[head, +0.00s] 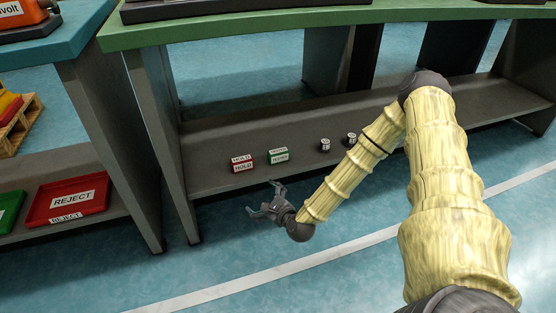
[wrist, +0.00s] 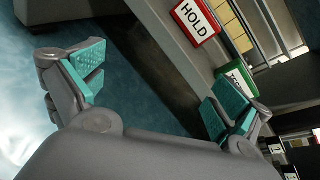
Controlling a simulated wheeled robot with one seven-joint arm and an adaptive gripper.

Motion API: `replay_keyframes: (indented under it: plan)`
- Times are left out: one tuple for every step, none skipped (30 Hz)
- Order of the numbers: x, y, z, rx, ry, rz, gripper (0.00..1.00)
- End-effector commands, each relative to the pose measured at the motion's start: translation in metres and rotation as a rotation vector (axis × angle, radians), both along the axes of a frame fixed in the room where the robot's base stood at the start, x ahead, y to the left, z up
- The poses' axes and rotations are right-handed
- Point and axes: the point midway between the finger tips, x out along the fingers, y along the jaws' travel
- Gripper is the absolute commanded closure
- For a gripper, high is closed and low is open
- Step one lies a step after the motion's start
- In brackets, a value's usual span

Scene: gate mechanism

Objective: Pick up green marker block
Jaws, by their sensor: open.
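The green marker block (head: 278,155) has white labels and sits on the grey lower shelf of the green-topped bench, right of the red HOLD block (head: 242,163). My gripper (head: 265,198) is open and empty, in front of the shelf edge and apart from both blocks. In the wrist view my gripper (wrist: 158,88) shows its teal finger pads spread wide. The green block (wrist: 236,80) is there beyond the right finger, which hides part of it. The red HOLD block (wrist: 194,22) is at the top.
Two small dark-and-white cylinders (head: 325,145) (head: 351,139) stand on the shelf (head: 215,135) to the right. The green bench top (head: 230,25) overhangs the shelf, and a grey leg panel (head: 160,130) bounds it on the left. A red REJECT tray (head: 95,191) lies farther left.

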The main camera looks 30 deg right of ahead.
Motion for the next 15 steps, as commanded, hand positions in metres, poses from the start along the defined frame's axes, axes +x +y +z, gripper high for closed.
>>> replay_keyframes:
  plan:
    - [0.008,-0.022,0.006,0.066,-0.045,-0.059,0.00]
    - [0.012,-0.033,0.012,0.108,-0.074,-0.088,0.00]
    - [0.017,-0.049,0.018,0.162,-0.110,-0.126,0.00]
    - [0.020,-0.060,0.024,0.201,-0.139,-0.152,0.00]
    - [0.022,-0.070,0.029,0.237,-0.164,-0.174,0.00]
    - [0.024,-0.083,0.035,0.282,-0.196,-0.203,0.00]
    - [0.026,-0.092,0.039,0.312,-0.220,-0.219,0.00]
    - [0.027,-0.100,0.043,0.340,-0.241,-0.236,0.00]
    - [0.028,-0.109,0.048,0.372,-0.264,-0.253,0.00]
    - [0.029,-0.116,0.050,0.394,-0.281,-0.264,0.00]
    - [0.029,-0.121,0.053,0.412,-0.296,-0.273,0.00]
    - [0.029,-0.127,0.056,0.431,-0.311,-0.281,0.00]
    - [0.030,-0.130,0.058,0.444,-0.320,-0.288,0.00]
    - [0.030,-0.133,0.059,0.452,-0.328,-0.292,0.00]
    - [0.031,-0.136,0.061,0.462,-0.335,-0.296,0.00]
